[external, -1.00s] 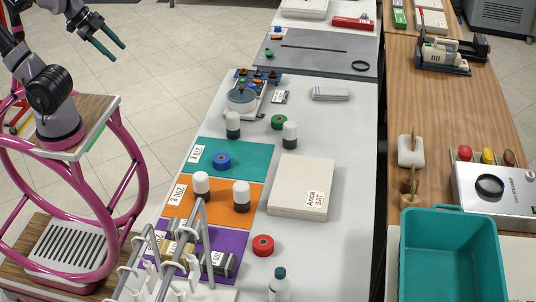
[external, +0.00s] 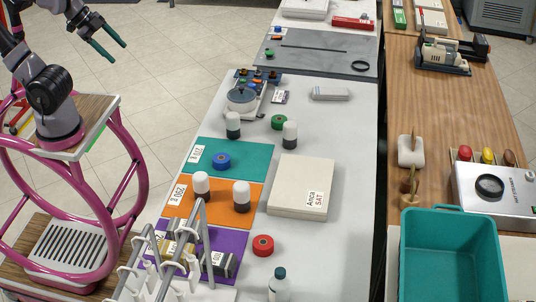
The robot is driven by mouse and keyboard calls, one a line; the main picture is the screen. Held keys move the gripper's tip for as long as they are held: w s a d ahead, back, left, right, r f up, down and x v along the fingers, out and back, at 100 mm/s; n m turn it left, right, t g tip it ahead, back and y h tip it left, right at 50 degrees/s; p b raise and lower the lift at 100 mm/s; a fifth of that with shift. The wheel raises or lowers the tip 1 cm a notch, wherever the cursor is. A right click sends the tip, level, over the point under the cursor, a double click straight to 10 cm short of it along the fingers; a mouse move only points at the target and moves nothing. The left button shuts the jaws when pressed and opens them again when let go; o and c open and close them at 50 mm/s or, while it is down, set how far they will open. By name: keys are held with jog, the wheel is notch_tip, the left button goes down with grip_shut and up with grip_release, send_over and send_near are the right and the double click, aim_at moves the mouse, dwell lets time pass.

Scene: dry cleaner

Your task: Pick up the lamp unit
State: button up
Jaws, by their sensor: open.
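My gripper (external: 119,53) is at the upper left, above the tiled floor, with its two dark green fingers apart and nothing between them. It is well to the left of the white table and touches nothing. I cannot tell for sure which thing is the lamp unit. A grey and black device (external: 446,54) on a dark base stands on the wooden counter at the upper right. A silver box with a black ring on top (external: 490,188) stands nearer on the same counter. Both are far from my gripper.
The white table (external: 340,130) holds a small scale-like device (external: 242,99), capped bottles, coloured mats, a flat cream box (external: 301,186) and a grey rack (external: 165,265). A teal bin (external: 450,211) stands at the lower right. A dark gap separates table and counter.

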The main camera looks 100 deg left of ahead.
jog(key=o, duration=0.4)
jog(key=shift+c, duration=0.2)
